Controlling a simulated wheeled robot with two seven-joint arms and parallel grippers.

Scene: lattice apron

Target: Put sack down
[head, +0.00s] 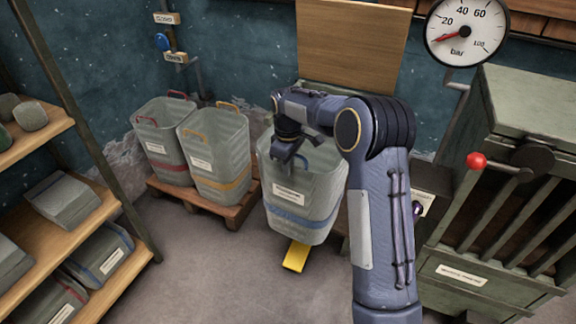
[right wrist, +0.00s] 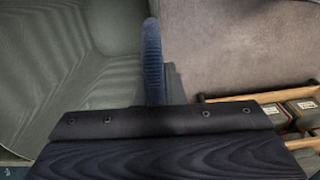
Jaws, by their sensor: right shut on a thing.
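The sack (head: 295,205) is a grey-green open-topped bag with a blue band and a white label, near the middle of the head view. My right gripper (head: 284,152) is at its rim, shut on its blue handle (right wrist: 152,60). The sack hangs upright and its bottom edge overlaps a yellow strip (head: 295,258) on the floor. I cannot tell the gap beneath it. In the right wrist view the sack's grey-green wall (right wrist: 60,60) fills the left side. My left gripper is not in view.
Two similar sacks, red-banded (head: 165,150) and yellow-banded (head: 220,165), stand on a wooden pallet (head: 207,205) to the left. A shelf with boxes (head: 72,200) is at far left. A green slatted cabinet (head: 460,270) with a red-knobbed lever stands right. The front floor is clear.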

